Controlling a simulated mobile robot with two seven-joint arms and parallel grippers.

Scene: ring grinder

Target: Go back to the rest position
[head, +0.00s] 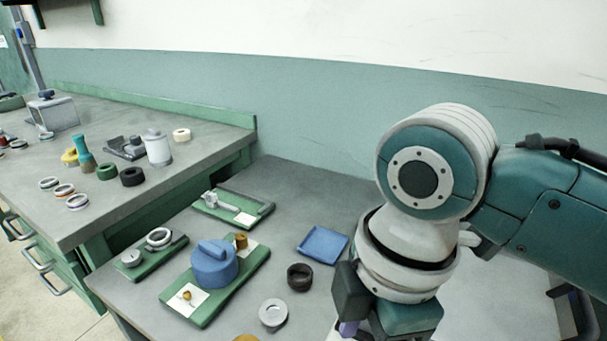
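My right arm comes in from the right and bends down over the front part of the lower table (320,180). My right gripper (352,325) is at the bottom edge, right of the white-grey round piece (273,314). Its fingertips are mostly cut off by the frame, so I cannot tell whether it is open or shut. A small purple patch shows beside its dark finger, and I cannot tell what it is. My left gripper is not in view.
A green board with a blue round device (214,264), a blue tray (322,243) and a black ring (300,277) lie left of my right arm. Smaller green boards (234,208) are farther left. The higher bench (110,105) holds several rings and jars. A wall stands behind.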

